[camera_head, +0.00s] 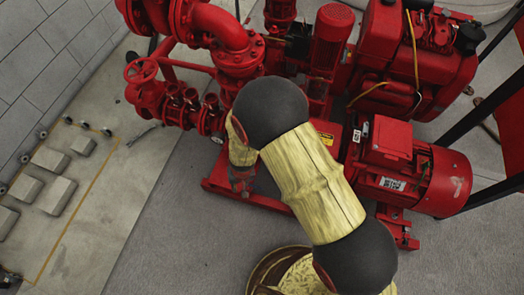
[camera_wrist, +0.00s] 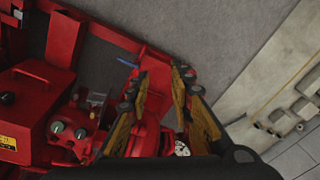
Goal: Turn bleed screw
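The red pumpset (camera_head: 330,60) fills the upper and right part of the head view. My gripper (camera_head: 242,183) points down at its near left side, partly hidden by my yellow-wrapped arm. In the wrist view my gripper (camera_wrist: 162,85) shows two yellow-and-black fingers held apart, with nothing seen gripped between them. Red pump parts lie below and between the fingers, with a small white-marked round part (camera_wrist: 181,149) near the finger bases. I cannot make out which small fitting is the bleed screw; it may be hidden by the fingers or arm.
A red motor (camera_head: 410,170) stands to the right of my arm. A red handwheel (camera_head: 141,70) and valves (camera_head: 185,105) are at the upper left. Grey blocks (camera_head: 50,158) lie along the left wall. Grey floor (camera_head: 160,245) in front is clear.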

